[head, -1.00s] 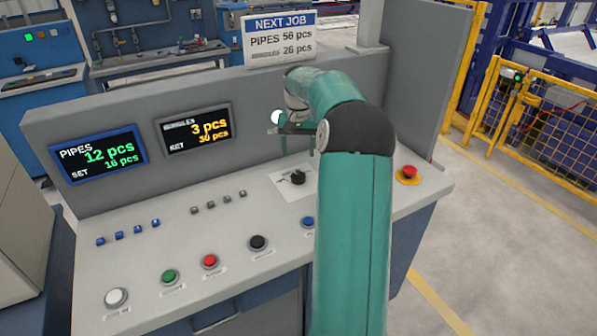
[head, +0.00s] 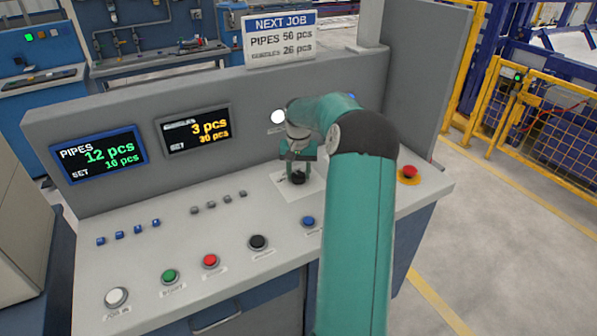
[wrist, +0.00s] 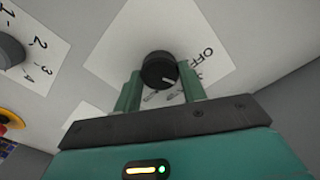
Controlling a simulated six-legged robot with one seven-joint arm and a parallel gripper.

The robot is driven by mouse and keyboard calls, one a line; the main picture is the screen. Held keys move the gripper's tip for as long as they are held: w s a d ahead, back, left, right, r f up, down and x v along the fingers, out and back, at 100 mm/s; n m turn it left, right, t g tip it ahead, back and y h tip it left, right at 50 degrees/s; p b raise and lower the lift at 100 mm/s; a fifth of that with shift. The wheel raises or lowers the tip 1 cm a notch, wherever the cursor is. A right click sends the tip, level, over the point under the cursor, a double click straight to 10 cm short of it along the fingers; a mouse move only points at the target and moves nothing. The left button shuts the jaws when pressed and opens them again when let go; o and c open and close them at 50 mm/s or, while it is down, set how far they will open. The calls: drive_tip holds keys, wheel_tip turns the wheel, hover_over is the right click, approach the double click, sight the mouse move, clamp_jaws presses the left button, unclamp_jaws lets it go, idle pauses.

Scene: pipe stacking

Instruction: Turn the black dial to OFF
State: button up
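The black dial (head: 298,178) sits on a white label plate on the sloped panel, right of centre in the head view. Other lettering on the plate is partly hidden. My gripper (head: 298,172) points down over the dial. In the wrist view my gripper (wrist: 160,85) has its two green fingers apart, one on each side of the dial's near part. I cannot tell whether they touch it.
A red emergency button (head: 409,172) stands to the right. Blue (head: 308,222), black (head: 258,243), red and green buttons line the front of the panel. Another grey knob (wrist: 8,52) with a numbered plate shows at left in the wrist view. The upright display wall stands behind.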

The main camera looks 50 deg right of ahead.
drive_tip(key=c, duration=0.3)
drive_tip(key=shift+n, duration=0.3)
drive_tip(key=n, duration=0.3)
drive_tip(key=shift+n, duration=2.2)
drive_tip(key=o, duration=1)
